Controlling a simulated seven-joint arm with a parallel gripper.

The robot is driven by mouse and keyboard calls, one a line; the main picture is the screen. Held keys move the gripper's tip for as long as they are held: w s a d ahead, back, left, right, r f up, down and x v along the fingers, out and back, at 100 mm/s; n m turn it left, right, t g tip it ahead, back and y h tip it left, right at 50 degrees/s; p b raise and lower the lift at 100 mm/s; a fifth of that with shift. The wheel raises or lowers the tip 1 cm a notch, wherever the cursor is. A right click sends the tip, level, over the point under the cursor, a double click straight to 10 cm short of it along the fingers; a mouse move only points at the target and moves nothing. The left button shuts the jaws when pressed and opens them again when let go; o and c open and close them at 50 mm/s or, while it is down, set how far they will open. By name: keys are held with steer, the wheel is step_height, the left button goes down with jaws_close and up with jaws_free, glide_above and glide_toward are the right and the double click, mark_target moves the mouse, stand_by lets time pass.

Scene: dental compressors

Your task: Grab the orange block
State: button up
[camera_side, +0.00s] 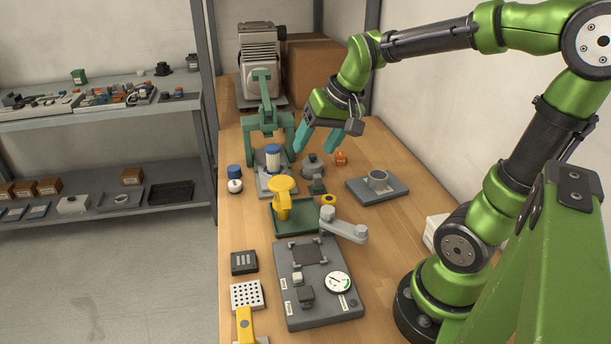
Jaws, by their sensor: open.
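The orange block (341,158) is small and sits on the wooden bench, right of the grey knobbed part. My gripper (317,146) has two teal fingers spread apart, with nothing seen between them. It is above the bench, close to the block. The right fingertip appears just left of and above the block in the picture. I cannot tell the exact height of the fingers over the bench. The block shows no contact with the fingers.
A grey plate with a ring (396,188) lies right of the block. A grey knobbed part (312,166) is below the fingers. A green press-like frame (262,112) stands to the left. A cardboard box (312,68) and a compressor (258,55) stand behind.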

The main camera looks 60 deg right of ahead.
steer(key=w+d+f+m+g, duration=0.1)
steer(key=w+d, duration=0.2)
steer(key=d, duration=0.3)
steer(key=w+d+f+m+g, duration=0.1)
steer(key=w+d+f, duration=0.15)
steer(key=d, duration=0.45)
steer(key=m+g+h, duration=0.1)
steer(key=g+h, duration=0.1)
glide_above(340, 154)
step_height(340, 154, down, 13)
steer(key=shift+r, duration=0.15)
steer(key=shift+d+f, duration=0.15)
steer(key=shift+f, duration=3)
steer(key=c, duration=1)
